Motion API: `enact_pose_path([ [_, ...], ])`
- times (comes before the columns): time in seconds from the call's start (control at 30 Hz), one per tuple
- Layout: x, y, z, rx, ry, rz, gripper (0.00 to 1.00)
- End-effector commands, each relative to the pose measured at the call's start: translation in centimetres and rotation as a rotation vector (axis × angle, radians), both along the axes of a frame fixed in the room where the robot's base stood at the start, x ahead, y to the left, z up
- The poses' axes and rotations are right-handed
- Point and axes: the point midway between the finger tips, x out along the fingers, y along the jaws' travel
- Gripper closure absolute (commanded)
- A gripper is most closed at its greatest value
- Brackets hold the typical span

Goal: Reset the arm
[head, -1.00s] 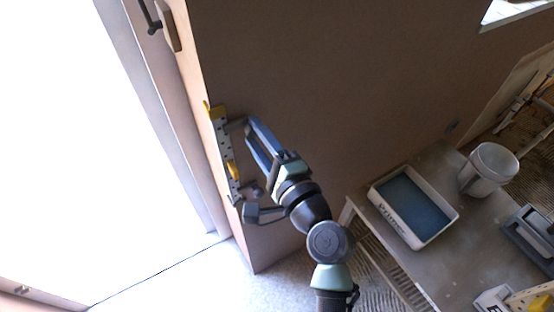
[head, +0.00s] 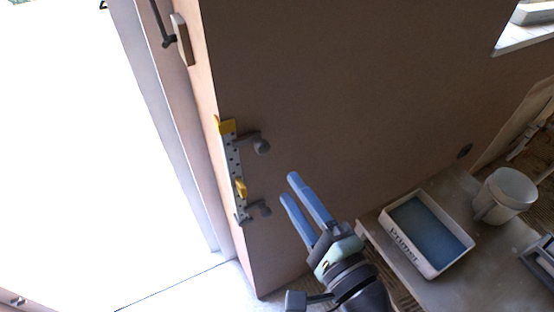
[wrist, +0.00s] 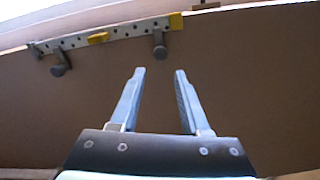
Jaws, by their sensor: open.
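My gripper (head: 291,187) is open and empty, with two blue fingers, in front of the brown wall in the head view. In the wrist view my gripper (wrist: 158,72) shows both fingers apart with nothing between them. The strip also shows at the top of the wrist view (wrist: 130,32).
A white tray (head: 466,246) of blue liquid, marked "Primer", and a white bucket (head: 504,194) stand on a grey table (head: 450,290) at the right. A bright opening lies left of the wall edge. A dark handle (head: 162,25) is at upper left.

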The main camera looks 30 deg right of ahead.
Motion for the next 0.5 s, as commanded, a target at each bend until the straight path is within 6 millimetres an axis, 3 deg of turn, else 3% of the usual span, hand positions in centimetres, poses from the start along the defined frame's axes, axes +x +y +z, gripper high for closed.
enact_pose_path([
  [0.17,0.1,0.0,0.1,-0.005,-0.001,0.001,0.54],
  [0.27,1.3,0.7,1.7,-0.089,-0.021,0.01,0.54],
  [0.37,3.8,2.2,5.7,-0.3,-0.074,0.02,0.54],
  [0.47,6.5,4.7,11.9,-0.604,-0.166,-0.005,0.54],
  [0.5,7.3,5.9,14.8,-0.732,-0.212,-0.028,0.54],
])
